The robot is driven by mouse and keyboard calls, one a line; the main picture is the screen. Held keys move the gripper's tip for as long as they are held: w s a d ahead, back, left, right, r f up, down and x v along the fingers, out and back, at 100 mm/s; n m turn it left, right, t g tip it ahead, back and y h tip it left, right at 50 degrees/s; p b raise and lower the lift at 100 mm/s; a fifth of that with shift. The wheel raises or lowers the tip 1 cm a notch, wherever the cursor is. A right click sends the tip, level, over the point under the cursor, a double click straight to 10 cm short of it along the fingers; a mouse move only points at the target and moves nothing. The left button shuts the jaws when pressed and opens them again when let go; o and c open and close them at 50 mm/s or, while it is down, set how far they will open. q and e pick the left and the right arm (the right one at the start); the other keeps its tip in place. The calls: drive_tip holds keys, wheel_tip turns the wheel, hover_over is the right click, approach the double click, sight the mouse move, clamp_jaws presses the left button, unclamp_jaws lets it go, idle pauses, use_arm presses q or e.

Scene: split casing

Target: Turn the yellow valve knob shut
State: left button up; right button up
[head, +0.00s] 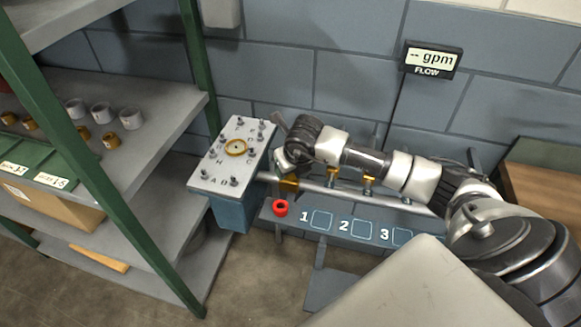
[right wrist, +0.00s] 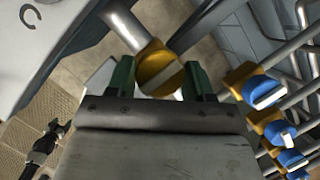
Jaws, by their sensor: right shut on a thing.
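The yellow valve knob (right wrist: 160,70) sits on a grey pipe in the right wrist view, with a pale bar across its face. My right gripper (right wrist: 158,82) has its green fingertips on either side of the knob and is shut on it. In the head view the right arm reaches in from the right, and its gripper (head: 285,168) is at the left end of the pipe. A bit of the yellow knob (head: 289,185) shows just below it; the rest is hidden by the wrist. My left gripper is not in view.
Several blue-handled valves (right wrist: 262,90) are close to the right of the gripper. A lettered casing (head: 215,171) stands left of it. A flow display (head: 432,60) reads "-- gpm". Green-framed shelving (head: 150,95) stands left.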

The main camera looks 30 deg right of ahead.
drive_tip(key=o, duration=0.9)
drive_tip(key=b+v, duration=0.2)
drive_tip(key=v, duration=0.9)
drive_tip(key=shift+f, duration=0.15)
